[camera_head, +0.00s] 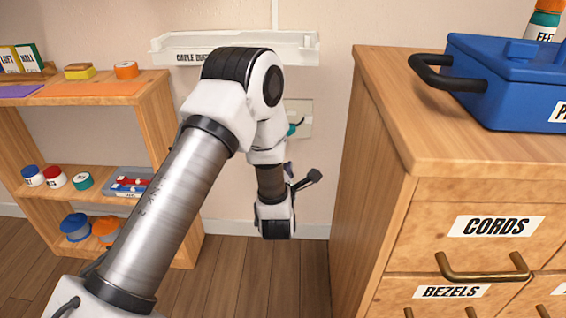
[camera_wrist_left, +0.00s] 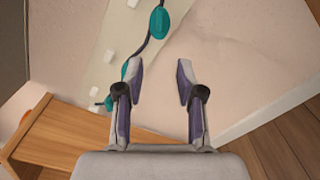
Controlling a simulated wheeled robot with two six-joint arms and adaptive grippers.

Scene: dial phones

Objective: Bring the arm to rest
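My left arm reaches up from the lower left in the head view and bends down at the elbow. My left gripper (camera_head: 289,168) is mostly hidden behind its own links there, with only a bit of purple finger showing. In the left wrist view the left gripper (camera_wrist_left: 160,75) is open, with only pale wall visible between its fingers. A dark cord with teal parts (camera_wrist_left: 157,22) runs over a pale wall plate (camera_wrist_left: 100,65) beyond the fingertips. The plate (camera_head: 304,117) and a teal part (camera_head: 292,129) also show in the head view. My right gripper is in neither view.
A wooden cabinet (camera_head: 390,140) with labelled drawers stands at right, bearing a blue lidded box (camera_head: 510,75). A wooden shelf (camera_head: 150,110) with small jars stands at left. A white cable duct (camera_head: 180,48) is on the wall behind the arm. Floor shows between shelf and cabinet.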

